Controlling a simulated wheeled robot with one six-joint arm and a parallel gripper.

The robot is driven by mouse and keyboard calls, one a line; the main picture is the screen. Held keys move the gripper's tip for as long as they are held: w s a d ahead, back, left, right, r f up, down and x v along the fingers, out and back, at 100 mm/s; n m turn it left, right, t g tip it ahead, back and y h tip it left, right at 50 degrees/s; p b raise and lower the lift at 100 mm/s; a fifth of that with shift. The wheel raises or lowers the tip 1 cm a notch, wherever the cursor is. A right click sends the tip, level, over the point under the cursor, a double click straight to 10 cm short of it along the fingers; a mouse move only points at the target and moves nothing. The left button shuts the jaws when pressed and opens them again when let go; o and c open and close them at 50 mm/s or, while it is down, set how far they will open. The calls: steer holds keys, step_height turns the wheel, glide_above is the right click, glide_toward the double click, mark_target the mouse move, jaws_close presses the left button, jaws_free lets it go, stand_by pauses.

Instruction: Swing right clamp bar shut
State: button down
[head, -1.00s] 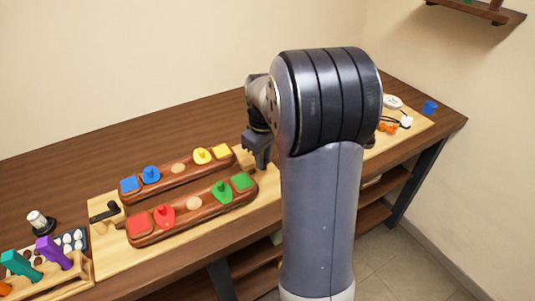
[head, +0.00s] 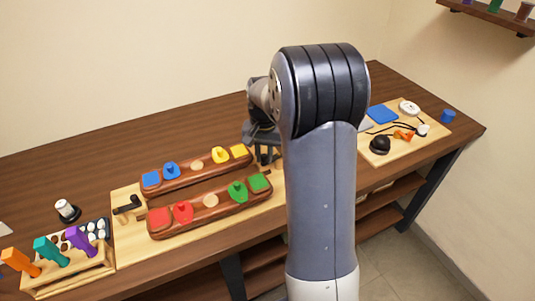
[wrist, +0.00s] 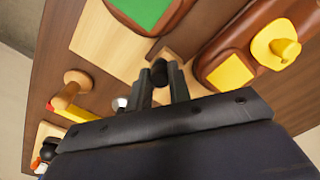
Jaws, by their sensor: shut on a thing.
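My gripper (wrist: 160,85) is shut on the black knob (wrist: 159,70) of the right clamp bar, at the right ends of the two brown wooden rails. The bar itself is mostly hidden by my fingers, so I cannot tell its angle. In the head view my gripper (head: 265,150) is just right of the back rail's yellow end. The back rail (head: 185,182) carries blue and yellow pieces. The front rail (head: 215,217) carries red and green ones. The left clamp (head: 127,205), with a black handle, stands at their left ends.
A rack (head: 70,272) with orange, teal and purple handles stands at front left, beside a white-topped knob (head: 66,210). At right, a board holds a blue pad (head: 382,113), a black dome (head: 380,144) and cables. A wooden knob (wrist: 72,88) shows in the wrist view.

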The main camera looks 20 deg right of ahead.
steer(key=shift+w+m, duration=0.5)
steer(key=shift+m, duration=0.6)
steer(key=c, duration=1.3)
jaws_free()
step_height(320, 180, up, 11)
steer(key=shift+f, duration=0.1)
step_height(320, 180, down, 11)
steer(key=shift+r, duration=0.1)
